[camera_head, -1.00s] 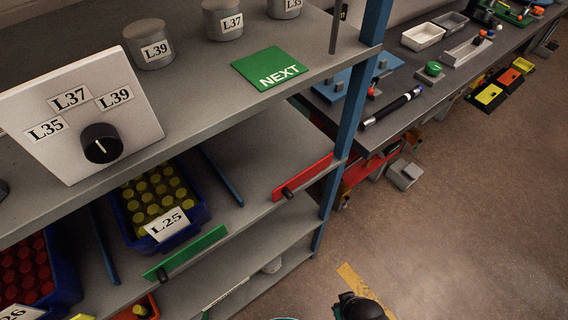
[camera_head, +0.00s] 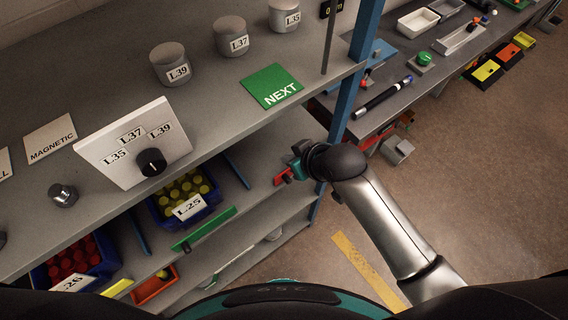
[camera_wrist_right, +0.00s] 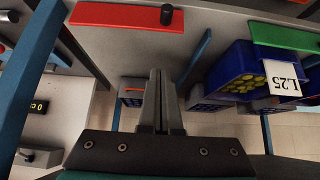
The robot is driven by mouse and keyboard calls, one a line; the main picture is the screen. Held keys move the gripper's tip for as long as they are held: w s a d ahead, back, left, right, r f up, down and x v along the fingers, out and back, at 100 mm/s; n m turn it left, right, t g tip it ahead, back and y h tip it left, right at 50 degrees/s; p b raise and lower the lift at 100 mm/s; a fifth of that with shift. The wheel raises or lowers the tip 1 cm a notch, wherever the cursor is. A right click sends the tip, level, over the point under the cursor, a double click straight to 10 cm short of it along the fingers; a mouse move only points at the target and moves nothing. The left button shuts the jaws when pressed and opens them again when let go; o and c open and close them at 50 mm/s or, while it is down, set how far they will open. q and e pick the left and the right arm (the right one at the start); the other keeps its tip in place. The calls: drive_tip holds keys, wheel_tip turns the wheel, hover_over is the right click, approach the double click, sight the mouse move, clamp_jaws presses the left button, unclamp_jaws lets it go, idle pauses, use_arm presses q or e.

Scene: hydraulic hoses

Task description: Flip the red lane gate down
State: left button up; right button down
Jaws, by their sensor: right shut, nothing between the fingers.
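The red lane gate (camera_head: 281,179) is a red bar with a black knob at the front edge of the middle shelf, right of the green gate. My right gripper hides much of it in the head view. In the right wrist view the red gate (camera_wrist_right: 120,17) runs across the top, its black knob (camera_wrist_right: 166,14) near its right end. My right gripper (camera_head: 296,168) is at the gate in the head view. In the wrist view its fingers (camera_wrist_right: 159,76) are shut and empty, with a visible gap in the picture below the gate. My left gripper is not in view.
A green gate (camera_head: 204,230) stands left, before the blue L25 bin (camera_head: 215,196) of yellow-capped pieces. A blue shelf post (camera_head: 345,107) rises close to my right arm. The upper shelf (camera_head: 215,135) overhangs the lane. Floor (camera_head: 480,190) at right is open.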

sight(285, 171)
drive_tip(key=b+x, duration=0.2)
drive_tip(key=x, duration=0.7)
drive_tip(key=shift+w+a+f, duration=0.1)
drive_tip(key=shift+f, duration=0.45)
drive_tip(key=shift+s+d+r+p, duration=0.1)
drive_tip(key=shift+s+d+p, duration=0.3)
drive_tip(key=shift+s+d, duration=0.25)
drive_tip(key=shift+s+d+r+p, duration=0.1)
drive_tip(key=shift+s+d+p, duration=0.35)
drive_tip(key=shift+s, duration=0.35)
drive_tip(key=shift+f, duration=0.1)
drive_tip(key=shift+s+d, duration=0.1)
